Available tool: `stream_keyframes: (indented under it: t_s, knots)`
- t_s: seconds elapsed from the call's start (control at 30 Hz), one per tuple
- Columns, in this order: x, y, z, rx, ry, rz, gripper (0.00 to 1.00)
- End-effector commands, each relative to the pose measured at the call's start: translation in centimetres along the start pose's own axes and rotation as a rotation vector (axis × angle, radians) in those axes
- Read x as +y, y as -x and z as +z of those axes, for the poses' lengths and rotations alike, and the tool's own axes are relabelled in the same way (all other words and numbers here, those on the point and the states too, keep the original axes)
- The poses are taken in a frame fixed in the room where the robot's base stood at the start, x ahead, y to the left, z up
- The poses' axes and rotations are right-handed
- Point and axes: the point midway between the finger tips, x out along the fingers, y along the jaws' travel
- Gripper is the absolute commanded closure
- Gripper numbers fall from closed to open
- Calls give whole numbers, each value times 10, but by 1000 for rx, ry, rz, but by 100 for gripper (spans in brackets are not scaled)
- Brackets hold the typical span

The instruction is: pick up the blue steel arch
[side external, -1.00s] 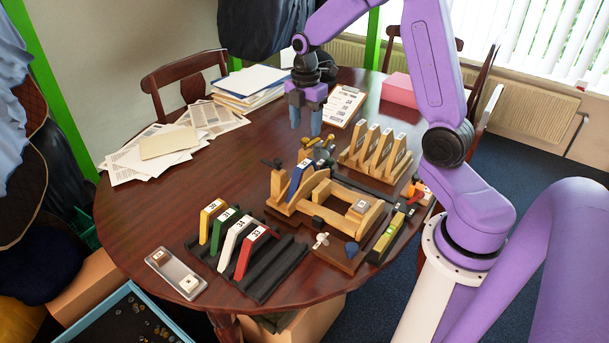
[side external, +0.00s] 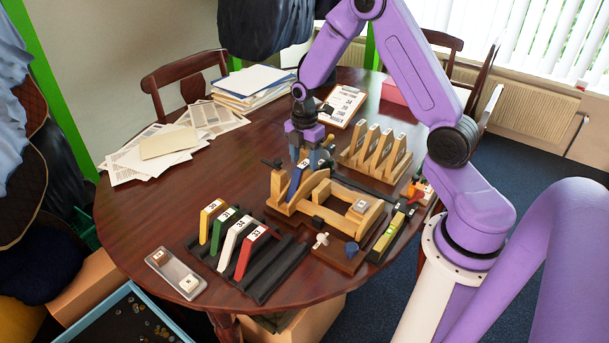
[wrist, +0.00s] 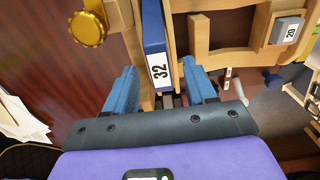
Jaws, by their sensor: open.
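The blue steel arch (side external: 298,178) stands in the wooden fixture (side external: 318,207) near the middle of the table. In the wrist view the arch (wrist: 154,35) carries a white label reading 32, and its far part is cut off by the frame's top edge. My gripper (side external: 306,160) is just above the arch. In the wrist view my gripper (wrist: 162,88) is open, with one blue finger on each side of the arch's labelled end. A gap shows at the left finger; whether the right finger touches the wood beside it I cannot tell.
A black rack (side external: 262,268) holds yellow, green, white and red arches at the front. Wooden arches (side external: 375,150) stand behind the fixture at right. A brass knob (wrist: 87,29) is close to the left finger.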

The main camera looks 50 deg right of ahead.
Motion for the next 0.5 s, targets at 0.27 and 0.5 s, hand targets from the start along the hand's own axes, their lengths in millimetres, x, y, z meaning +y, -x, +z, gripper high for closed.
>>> stream_keyframes:
  t_s: [0.27,0.5]
  knots:
    - [0,-1,0,0,0,1,54]
    - [0,-1,0,0,0,0,100]
